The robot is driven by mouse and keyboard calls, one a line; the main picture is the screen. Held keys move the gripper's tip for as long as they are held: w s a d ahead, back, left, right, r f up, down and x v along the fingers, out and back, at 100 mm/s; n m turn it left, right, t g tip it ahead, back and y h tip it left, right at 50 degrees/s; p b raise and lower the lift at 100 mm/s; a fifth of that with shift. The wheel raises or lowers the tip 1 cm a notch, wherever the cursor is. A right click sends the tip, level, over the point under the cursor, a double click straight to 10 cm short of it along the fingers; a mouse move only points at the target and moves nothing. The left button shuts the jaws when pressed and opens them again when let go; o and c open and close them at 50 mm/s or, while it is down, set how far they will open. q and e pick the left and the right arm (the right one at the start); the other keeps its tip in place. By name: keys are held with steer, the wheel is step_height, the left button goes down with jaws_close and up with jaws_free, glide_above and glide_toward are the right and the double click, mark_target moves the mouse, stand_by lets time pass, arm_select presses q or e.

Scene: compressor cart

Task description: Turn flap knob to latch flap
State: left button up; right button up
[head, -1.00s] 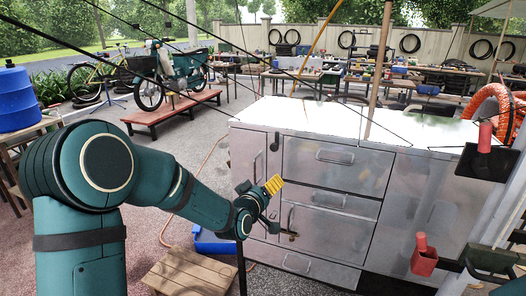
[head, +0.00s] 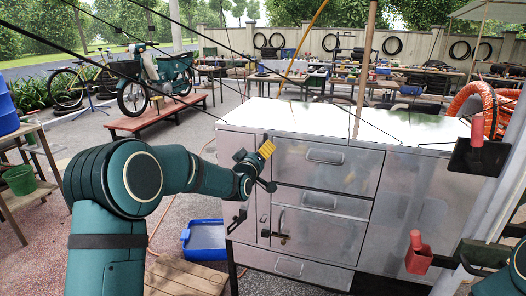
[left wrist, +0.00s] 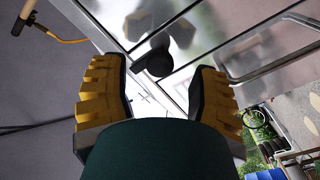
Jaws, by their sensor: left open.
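The grey metal cabinet (head: 335,205) stands in the middle of the head view. In the left wrist view a dark knob with a short lever (left wrist: 154,62) sits by a panel seam on its front, between and beyond my fingertips. My left gripper (head: 263,158) is at the cabinet's upper left front and largely hides that knob in the head view. Its yellow-padded fingers (left wrist: 160,95) are open and empty, with the knob apart from both pads. Another dark latch (head: 279,238) is on the lower panel. My right gripper is not seen.
Drawer handles (head: 325,160) stick out right of my left gripper. A red holder (head: 418,254) is at the cabinet's right side. A blue tray (head: 205,236) and a wooden platform (head: 184,277) lie on the floor at the left.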

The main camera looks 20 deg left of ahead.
arm_select(q)
steer(key=shift+w, duration=1.55)
steer(key=shift+c, duration=0.2)
